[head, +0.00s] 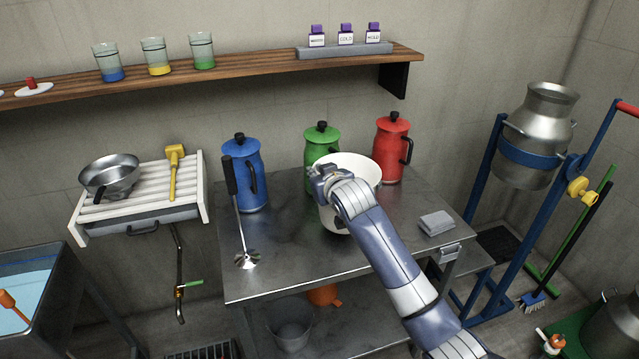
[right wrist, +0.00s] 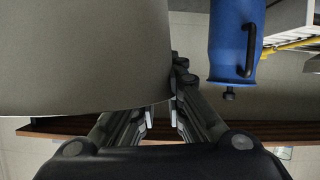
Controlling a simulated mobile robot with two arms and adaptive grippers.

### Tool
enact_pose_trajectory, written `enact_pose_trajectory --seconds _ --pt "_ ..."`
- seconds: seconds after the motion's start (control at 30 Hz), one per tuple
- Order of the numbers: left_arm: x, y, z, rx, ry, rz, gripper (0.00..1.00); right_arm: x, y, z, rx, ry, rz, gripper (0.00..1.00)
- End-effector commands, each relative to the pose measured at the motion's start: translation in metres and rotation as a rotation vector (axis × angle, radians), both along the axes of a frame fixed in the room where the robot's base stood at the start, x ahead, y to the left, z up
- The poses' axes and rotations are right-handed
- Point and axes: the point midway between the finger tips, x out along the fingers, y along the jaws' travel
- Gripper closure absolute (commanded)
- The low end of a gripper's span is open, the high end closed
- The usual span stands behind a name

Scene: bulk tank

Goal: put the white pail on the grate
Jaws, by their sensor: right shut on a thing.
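The white pail (head: 362,166) is over the middle of the metal table, in front of the green jug. Its rim faces up; I cannot tell whether its base touches the table. My right gripper (head: 324,180) is shut on the left side of its rim. In the right wrist view the pail's wall (right wrist: 85,55) fills the upper left, beside the gripper (right wrist: 162,115). A dark grate (head: 497,243) lies low to the right of the table, under the hanging milk can. Another slatted grate (head: 205,351) shows on the floor at the bottom. My left gripper is out of view.
Blue (head: 249,180), green (head: 321,140) and red (head: 391,150) jugs stand along the table's back. A plunger-like tool (head: 240,215) is at the left, a grey folded cloth (head: 436,222) at the right. A milk can (head: 535,135) hangs in a blue frame (head: 482,175).

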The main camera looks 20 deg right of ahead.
Motion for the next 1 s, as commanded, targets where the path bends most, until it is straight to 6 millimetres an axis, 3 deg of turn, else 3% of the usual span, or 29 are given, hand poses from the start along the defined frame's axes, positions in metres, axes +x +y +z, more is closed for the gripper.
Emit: enact_pose_trajectory --seconds 0.17,0.43,0.8,0.83,0.9,1.0 --pt "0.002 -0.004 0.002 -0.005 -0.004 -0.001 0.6 0.011 -0.007 -0.002 -0.001 -0.001 0.001 1.0" --pt "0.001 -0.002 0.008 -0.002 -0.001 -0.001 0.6 0.01 -0.006 -0.034 -0.001 -0.001 0.002 1.0" --pt "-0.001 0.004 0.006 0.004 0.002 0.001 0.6 0.01 -0.006 -0.039 0.0 -0.002 0.002 1.0" --pt "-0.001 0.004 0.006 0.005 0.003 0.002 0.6 0.01 -0.006 -0.04 -0.001 0.0 0.001 0.87" --pt "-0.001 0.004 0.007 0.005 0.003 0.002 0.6 0.01 -0.006 -0.039 -0.001 0.001 0.001 0.71" --pt "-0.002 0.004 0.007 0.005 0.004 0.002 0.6 0.01 -0.006 -0.04 -0.001 0.001 0.001 0.68"
